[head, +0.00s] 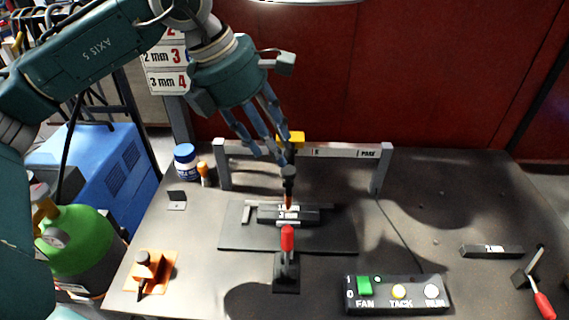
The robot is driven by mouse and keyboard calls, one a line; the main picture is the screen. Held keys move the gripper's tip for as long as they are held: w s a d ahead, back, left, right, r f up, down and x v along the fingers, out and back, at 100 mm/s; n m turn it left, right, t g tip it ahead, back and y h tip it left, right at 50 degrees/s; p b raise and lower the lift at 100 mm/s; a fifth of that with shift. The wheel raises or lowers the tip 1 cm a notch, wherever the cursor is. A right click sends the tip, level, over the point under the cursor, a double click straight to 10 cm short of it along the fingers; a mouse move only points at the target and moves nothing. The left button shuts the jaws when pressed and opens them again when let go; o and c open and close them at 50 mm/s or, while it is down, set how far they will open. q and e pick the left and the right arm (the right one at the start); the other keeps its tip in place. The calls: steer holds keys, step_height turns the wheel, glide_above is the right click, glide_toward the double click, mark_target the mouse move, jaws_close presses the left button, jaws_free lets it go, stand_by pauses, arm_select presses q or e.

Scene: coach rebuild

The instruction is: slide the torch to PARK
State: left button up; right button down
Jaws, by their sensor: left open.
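The torch (289,177) is a dark rod with a copper tip, upright below a yellow carriage (291,138) on the grey rail (340,149). Its tip is close above the dark bars (288,219) on the plate. The carriage is left of the rail's middle. The PARK mark (368,153) is at the rail's right end. My left gripper (268,152) comes down from the upper left, open, its fingers just left of the torch and partly over the rail. I cannot tell whether they touch the torch. My right gripper is not in view.
A red-handled clamp (287,240) stands before the plate (237,236). A control box (390,292) with FAN, TACK and RUN buttons is at front right. A white-and-blue jar (186,158) stands left of the rail's post. The rail right of the carriage looks clear.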

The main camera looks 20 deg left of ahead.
mark_target(287, 170)
arm_select(q)
steer(key=p+x, duration=0.1)
steer(key=x, duration=0.6)
jaws_close()
